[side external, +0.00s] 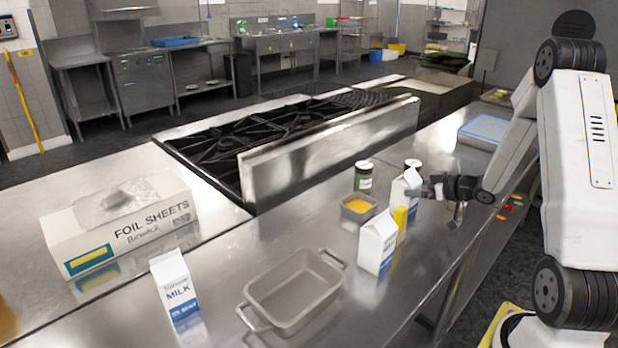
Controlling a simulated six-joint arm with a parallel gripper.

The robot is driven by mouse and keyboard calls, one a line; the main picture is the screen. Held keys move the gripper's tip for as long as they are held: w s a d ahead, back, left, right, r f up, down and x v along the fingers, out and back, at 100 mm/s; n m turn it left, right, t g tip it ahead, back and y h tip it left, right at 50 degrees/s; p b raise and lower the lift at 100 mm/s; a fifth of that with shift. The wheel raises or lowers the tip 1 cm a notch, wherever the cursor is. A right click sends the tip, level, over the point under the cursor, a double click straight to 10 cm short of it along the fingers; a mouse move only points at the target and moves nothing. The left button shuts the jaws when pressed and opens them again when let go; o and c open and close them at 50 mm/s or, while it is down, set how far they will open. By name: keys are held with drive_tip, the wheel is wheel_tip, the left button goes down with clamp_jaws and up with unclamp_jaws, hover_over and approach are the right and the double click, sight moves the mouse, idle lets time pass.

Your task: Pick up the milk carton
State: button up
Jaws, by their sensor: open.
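A white and blue milk carton (175,286) with MILK lettering stands upright on the steel counter at the lower left. Two more white gable-top cartons stand to the right: one at the middle of the counter (377,243), and one farther back (403,190). Their front lettering is not readable from here. My gripper (430,188) reaches in from the right, low and level, close to the right side of the back carton. It is open. Whether its fingertips touch or straddle that carton cannot be told, as they are small and dark.
A yellow item (401,220) stands between the two right cartons.

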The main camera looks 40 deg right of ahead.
sight(406, 187)
drive_tip(key=shift+x, duration=2.05)
clamp_jaws()
